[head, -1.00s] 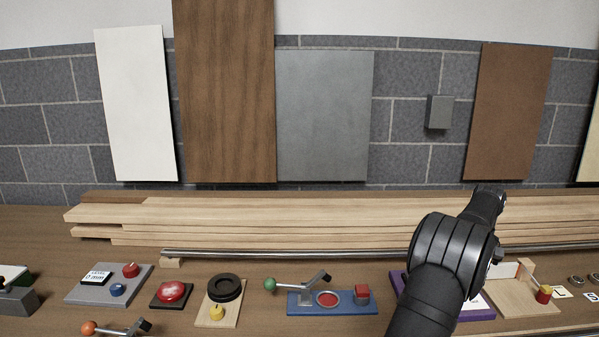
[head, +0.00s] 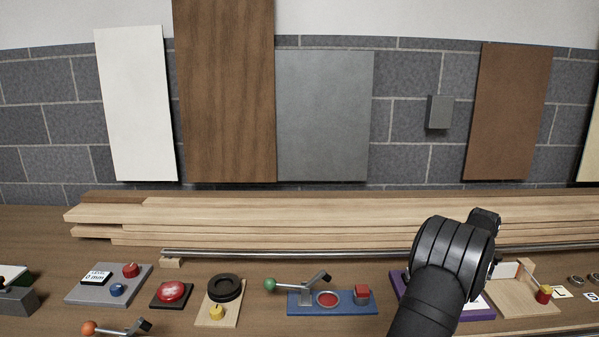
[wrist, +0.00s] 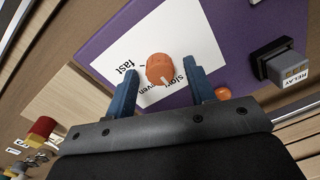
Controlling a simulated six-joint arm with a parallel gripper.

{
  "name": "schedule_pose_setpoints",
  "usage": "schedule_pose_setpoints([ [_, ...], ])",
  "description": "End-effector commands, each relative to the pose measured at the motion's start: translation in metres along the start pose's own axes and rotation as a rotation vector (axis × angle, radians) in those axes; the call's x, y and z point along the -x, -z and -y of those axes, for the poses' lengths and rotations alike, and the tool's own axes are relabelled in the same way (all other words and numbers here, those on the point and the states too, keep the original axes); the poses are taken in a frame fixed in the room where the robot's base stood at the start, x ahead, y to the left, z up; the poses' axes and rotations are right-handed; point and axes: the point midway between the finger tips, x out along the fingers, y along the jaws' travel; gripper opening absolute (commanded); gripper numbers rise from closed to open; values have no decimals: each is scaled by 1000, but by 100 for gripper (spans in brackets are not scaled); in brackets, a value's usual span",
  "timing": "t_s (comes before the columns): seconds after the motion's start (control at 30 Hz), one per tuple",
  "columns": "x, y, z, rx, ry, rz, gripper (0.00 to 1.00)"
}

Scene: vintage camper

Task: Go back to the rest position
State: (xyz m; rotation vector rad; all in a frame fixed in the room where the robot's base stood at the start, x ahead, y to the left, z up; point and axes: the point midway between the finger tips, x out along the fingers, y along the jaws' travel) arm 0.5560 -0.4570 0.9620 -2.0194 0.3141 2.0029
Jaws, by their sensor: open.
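My gripper shows in the wrist view (wrist: 165,92) with its two blue fingers spread apart and nothing between them. It is above a purple board (wrist: 90,42) with a white card lettered "slow", "even" and "fast". An orange knob (wrist: 160,68) on the card appears between and beyond the fingertips; I cannot tell how far below them it lies. In the head view my black arm rises from the bottom right and hides most of the purple board (head: 398,282). The gripper's fingers are hidden there.
A blue board (head: 335,303) with a green-knobbed lever lies left of my arm, and a wooden fixture (head: 520,290) lies right. Stacked planks (head: 250,215) and a metal rod (head: 300,254) run behind.

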Motion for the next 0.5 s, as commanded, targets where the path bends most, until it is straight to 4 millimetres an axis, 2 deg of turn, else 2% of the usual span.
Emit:
schedule_pose_setpoints([
  [0.5,0,-1,0,-420,0,-18,50],
])
